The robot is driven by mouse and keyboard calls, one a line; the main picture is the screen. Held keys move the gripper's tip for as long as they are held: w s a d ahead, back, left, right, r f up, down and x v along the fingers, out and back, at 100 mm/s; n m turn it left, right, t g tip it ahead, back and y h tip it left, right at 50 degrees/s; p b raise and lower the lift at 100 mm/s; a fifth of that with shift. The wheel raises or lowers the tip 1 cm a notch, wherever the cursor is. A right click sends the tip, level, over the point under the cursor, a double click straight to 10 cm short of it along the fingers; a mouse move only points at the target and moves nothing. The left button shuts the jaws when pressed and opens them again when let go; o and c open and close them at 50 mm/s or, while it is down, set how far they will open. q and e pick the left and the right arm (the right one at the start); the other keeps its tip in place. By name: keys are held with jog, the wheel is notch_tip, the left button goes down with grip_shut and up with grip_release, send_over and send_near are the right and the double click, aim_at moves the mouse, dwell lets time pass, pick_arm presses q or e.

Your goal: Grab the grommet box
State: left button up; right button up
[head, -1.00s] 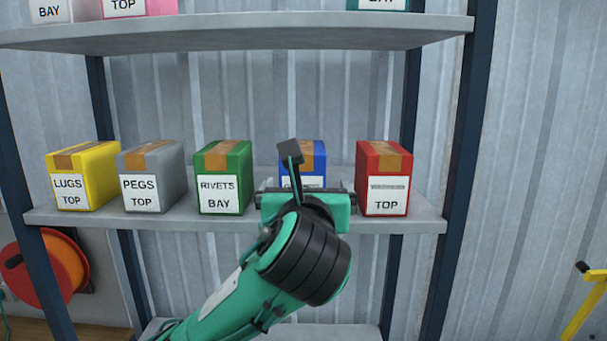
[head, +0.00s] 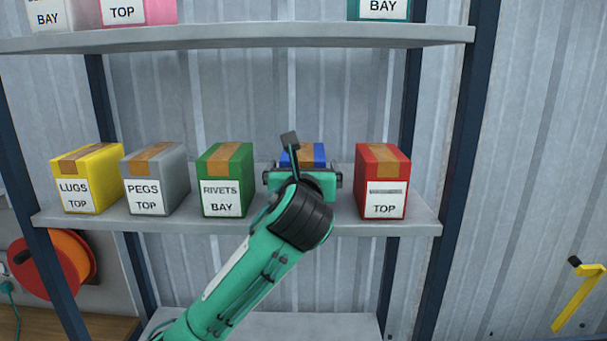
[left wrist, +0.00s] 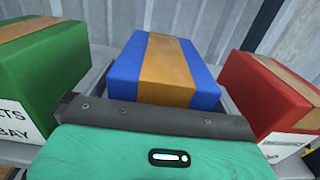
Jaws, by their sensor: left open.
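A blue box (head: 320,155) with brown tape on top sits on the middle shelf, between the green and red boxes. My left gripper hides its front and label in the head view, so I cannot read its name now. My left gripper (head: 303,180) is directly in front of it, open. In the left wrist view the blue box (left wrist: 165,70) is straight ahead of the gripper (left wrist: 154,115), whose wide dark bar spans the near side of the box. The fingertips are hard to make out, and contact cannot be told. My right gripper is not in view.
A green RIVETS box (head: 225,180) stands to the left and a red TOP box (head: 383,182) to the right, with narrow gaps. Grey PEGS (head: 155,180) and yellow LUGS (head: 86,180) boxes stand farther left. An upper shelf (head: 240,38) overhangs them.

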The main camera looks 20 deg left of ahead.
pick_arm(q)
jog(key=c, duration=1.4)
jog(key=shift+o, duration=0.2)
jog(key=shift+r, duration=0.1)
